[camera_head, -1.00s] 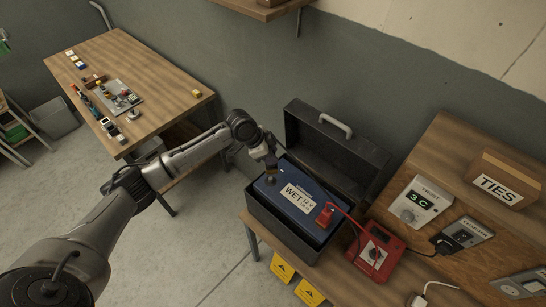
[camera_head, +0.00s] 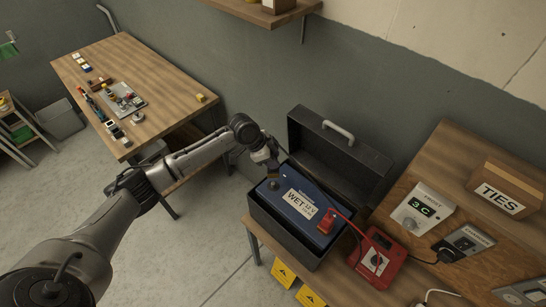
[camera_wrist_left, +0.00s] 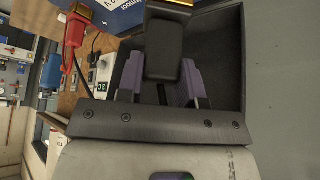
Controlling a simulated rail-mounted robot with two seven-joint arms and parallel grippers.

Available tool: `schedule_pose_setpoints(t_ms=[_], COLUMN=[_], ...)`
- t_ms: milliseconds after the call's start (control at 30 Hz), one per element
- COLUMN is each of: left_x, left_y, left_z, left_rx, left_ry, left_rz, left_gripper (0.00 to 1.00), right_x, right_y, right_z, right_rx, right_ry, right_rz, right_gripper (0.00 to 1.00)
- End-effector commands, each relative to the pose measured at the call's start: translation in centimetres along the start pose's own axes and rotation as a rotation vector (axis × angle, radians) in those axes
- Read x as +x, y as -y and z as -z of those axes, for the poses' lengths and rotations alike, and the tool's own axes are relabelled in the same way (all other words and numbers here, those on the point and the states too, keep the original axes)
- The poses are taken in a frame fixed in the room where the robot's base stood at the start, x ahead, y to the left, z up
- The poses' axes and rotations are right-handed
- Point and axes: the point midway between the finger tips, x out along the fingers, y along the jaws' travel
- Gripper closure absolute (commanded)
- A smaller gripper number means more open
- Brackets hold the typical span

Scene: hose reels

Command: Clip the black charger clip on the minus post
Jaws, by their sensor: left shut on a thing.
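The blue battery (camera_head: 296,222), labelled WET 12 V, sits in an open black case (camera_head: 290,248). My left gripper (camera_head: 268,163) is above the battery's far left corner, its fingers shut on the black charger clip (camera_wrist_left: 165,50). In the left wrist view the clip's dark body lies between the purple-grey fingers, with a gold-coloured edge at the top. A small dark round part (camera_head: 273,184), perhaps the minus post, shows on the battery just below the gripper. A red clip (camera_head: 326,222) sits at the battery's right end. My right gripper is not in view.
The red charger (camera_head: 377,258) stands right of the case, with a red cable to the red clip. The case lid (camera_head: 340,160) stands open behind the battery. A TIES box (camera_head: 505,190) and wall panel are at right; another workbench (camera_head: 165,85) is at left.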

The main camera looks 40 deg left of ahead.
Motion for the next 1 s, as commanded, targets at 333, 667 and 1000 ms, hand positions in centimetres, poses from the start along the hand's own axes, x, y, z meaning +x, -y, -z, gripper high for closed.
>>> schedule_pose_setpoints(t_ms=[333,667,1000], left_x=[1.7,3.4,5.1], left_y=[0.0,0.0,0.0], left_z=[-0.9,-1.9,-2.9], left_rx=[0.000,-0.001,0.000], left_ry=[-0.001,0.000,0.000], left_rz=[0.000,0.000,0.000], left_gripper=[0.92,0.92,0.92], right_x=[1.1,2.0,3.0], right_y=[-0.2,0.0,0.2], right_z=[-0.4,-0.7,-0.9], right_rx=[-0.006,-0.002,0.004], right_ry=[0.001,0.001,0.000], right_rz=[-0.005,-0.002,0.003], right_gripper=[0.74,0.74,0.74])
